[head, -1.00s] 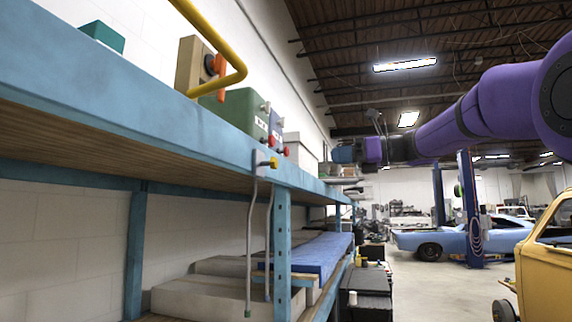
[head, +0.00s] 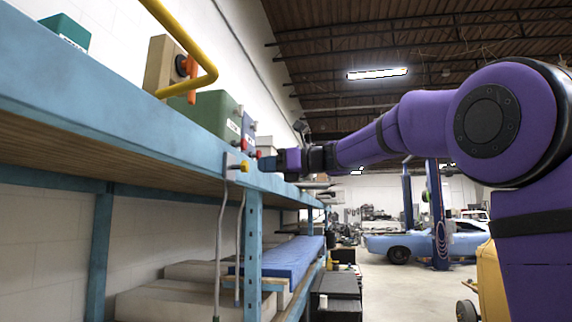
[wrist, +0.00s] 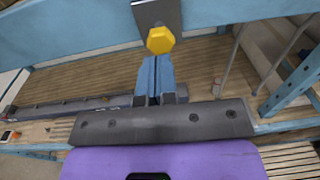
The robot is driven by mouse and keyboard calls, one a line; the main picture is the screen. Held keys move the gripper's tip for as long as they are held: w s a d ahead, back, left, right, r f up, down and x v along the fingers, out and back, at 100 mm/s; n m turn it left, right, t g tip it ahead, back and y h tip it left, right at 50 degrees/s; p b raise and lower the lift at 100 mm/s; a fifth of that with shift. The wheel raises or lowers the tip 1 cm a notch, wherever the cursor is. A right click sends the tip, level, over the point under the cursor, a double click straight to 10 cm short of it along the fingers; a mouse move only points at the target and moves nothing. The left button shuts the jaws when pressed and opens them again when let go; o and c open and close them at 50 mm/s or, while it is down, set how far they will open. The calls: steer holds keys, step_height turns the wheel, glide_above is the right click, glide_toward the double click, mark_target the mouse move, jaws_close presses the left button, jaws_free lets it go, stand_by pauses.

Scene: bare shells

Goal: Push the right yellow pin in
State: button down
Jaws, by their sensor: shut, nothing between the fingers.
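A yellow pin (head: 243,166) sticks out of a small grey plate on the front edge of the blue shelf in the head view. In the wrist view the pin shows as a yellow hexagonal head (wrist: 160,40) on the grey plate (wrist: 150,12). My gripper (wrist: 156,60) has its blue fingers shut together, empty, with the tips just below the pin head in that picture. In the head view my gripper (head: 266,163) is just right of the pin. I cannot tell whether they touch. Only one yellow pin shows.
The blue shelf (head: 120,118) carries a green box (head: 212,117), a tan box with an orange handle and a teal box. A yellow bent rail (head: 185,45) rises above it. Grey cables hang below the plate beside a blue post (head: 252,250). Open floor lies to the right.

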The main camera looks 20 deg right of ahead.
mark_target(247, 165)
steer(key=shift+x, duration=1.45)
steer(key=x, duration=0.3)
steer(key=shift+a+r, duration=0.15)
steer(key=shift+s, duration=0.1)
